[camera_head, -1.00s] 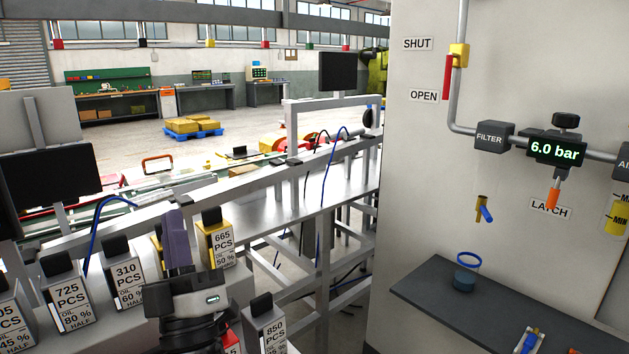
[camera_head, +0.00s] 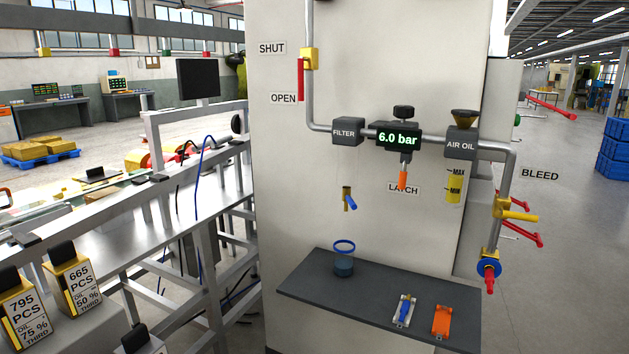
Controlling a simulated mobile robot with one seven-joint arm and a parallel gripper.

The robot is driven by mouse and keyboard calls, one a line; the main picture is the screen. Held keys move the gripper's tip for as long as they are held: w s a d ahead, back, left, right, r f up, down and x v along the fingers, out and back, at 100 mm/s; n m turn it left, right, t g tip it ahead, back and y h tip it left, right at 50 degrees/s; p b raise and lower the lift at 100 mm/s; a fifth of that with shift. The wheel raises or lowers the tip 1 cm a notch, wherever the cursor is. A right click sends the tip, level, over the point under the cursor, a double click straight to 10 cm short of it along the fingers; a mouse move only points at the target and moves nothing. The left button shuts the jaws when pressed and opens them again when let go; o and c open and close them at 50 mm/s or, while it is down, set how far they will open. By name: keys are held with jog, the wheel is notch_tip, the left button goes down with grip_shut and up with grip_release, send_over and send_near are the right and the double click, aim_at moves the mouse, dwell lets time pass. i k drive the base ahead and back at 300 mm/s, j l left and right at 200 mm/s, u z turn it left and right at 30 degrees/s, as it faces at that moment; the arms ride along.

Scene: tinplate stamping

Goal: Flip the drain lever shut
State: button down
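A small brass valve (camera_head: 346,198) with a blue lever (camera_head: 351,202) is on the pale panel below the filter (camera_head: 348,131). It looks like the drain lever. The lever slants down and to the right. No label shows beside it, so I cannot tell from the picture whether it is open or shut. My gripper is not in view.
A red lever (camera_head: 300,80) hangs beside the OPEN label. An orange latch (camera_head: 403,180) is below the 6.0 bar gauge (camera_head: 397,138). A yellow-handled valve (camera_head: 515,214) is at the right near BLEED. A blue clip (camera_head: 404,311) and an orange clip (camera_head: 442,321) lie on the shelf.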

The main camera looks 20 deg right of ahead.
aim_at(352, 203)
jog(key=l+z, duration=0.15)
jog(key=l, duration=1.7)
jog(key=i+j+u, duration=0.25)
jog(key=i+j, duration=0.15)
jog(key=j, duration=0.15)
